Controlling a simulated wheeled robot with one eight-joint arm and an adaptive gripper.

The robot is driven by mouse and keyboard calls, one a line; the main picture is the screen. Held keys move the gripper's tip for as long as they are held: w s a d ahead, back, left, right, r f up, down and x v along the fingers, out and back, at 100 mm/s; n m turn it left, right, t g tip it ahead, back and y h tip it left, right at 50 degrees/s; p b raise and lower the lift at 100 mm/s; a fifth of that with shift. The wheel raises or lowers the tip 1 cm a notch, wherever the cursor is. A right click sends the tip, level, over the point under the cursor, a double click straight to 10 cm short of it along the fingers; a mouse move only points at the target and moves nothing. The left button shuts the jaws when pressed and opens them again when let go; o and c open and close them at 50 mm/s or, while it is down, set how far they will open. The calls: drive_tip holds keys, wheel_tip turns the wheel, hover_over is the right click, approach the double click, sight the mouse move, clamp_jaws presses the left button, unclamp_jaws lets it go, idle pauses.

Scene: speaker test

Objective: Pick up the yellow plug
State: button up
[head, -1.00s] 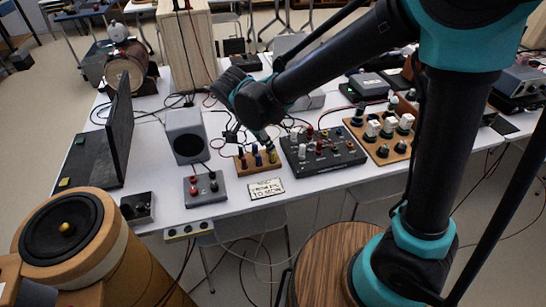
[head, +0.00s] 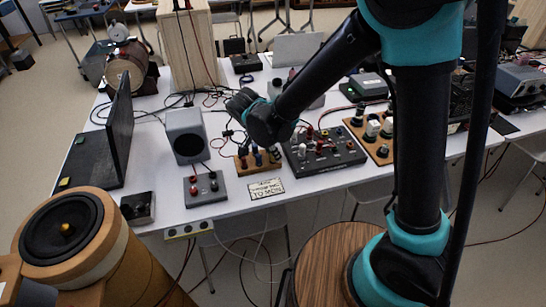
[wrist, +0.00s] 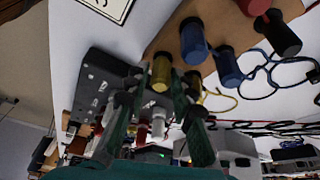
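The yellow plug (wrist: 162,72) stands at the end of a row of plugs on a wooden board, seen in the wrist view. My gripper (wrist: 154,80) is open, with its two green-padded fingers on either side of the yellow plug near the fingertips. I cannot tell whether either finger touches it. In the head view my gripper (head: 274,152) is over the right end of the small wooden board (head: 243,168), and the yellow plug is hidden or too small to make out there.
Blue plugs (wrist: 194,42) stand right beside the yellow one, with red and black plugs farther along. A dark box with knobs (head: 325,158) sits close to the right. A label card (head: 266,188) lies in front. A grey speaker (head: 186,135) stands to the left.

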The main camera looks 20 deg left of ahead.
clamp_jaws()
drive_tip(key=shift+r, duration=0.15)
wheel_tip(320, 180, up, 20)
idle(0.4)
wheel_tip(320, 180, up, 4)
drive_tip(key=shift+f, duration=0.15)
idle(0.7)
drive_tip(key=shift+d, duration=0.1)
